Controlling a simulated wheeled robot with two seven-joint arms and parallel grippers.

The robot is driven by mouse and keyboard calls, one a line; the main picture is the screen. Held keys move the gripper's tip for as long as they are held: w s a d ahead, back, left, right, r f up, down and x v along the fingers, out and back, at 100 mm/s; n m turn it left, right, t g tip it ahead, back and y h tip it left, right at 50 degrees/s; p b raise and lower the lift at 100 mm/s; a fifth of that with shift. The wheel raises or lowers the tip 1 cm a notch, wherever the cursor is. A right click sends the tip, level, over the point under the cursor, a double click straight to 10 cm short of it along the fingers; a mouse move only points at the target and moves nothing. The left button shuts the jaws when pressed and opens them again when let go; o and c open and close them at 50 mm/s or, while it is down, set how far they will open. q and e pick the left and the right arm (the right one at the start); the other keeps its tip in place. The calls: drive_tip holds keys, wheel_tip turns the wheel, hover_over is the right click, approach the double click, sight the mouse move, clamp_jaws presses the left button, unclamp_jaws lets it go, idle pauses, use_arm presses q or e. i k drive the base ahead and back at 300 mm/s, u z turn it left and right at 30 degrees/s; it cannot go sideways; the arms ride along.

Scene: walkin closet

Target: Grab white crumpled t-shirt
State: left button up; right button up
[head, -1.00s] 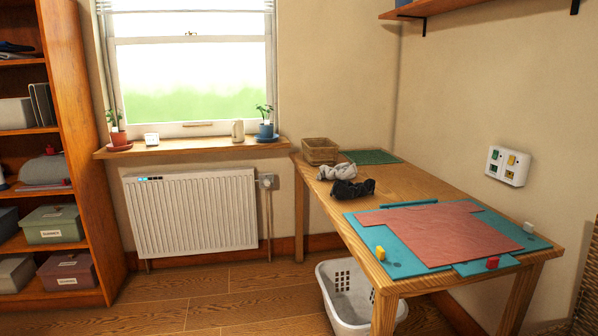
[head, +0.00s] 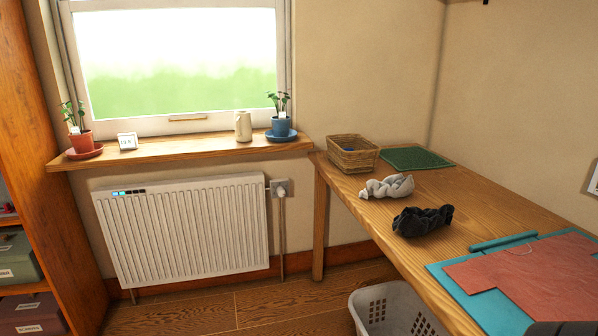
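A white crumpled t-shirt (head: 387,186) lies on the wooden table (head: 470,203), towards its far left end. A black crumpled cloth (head: 422,221) lies just in front of it, to the right, with a small gap of table between them. Neither of my grippers shows in the head view.
A wicker basket (head: 352,160) and a green mat (head: 416,158) are behind the t-shirt. A red cloth (head: 535,284) lies on a teal board (head: 484,312) at the right. A laundry basket (head: 393,310) stands below the table edge. A radiator (head: 182,233) is under the window sill.

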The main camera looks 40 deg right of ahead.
sight(394, 186)
drive_tip(key=z, duration=0.35)
drive_tip(key=i, duration=1.9)
drive_tip(key=z, duration=1.05)
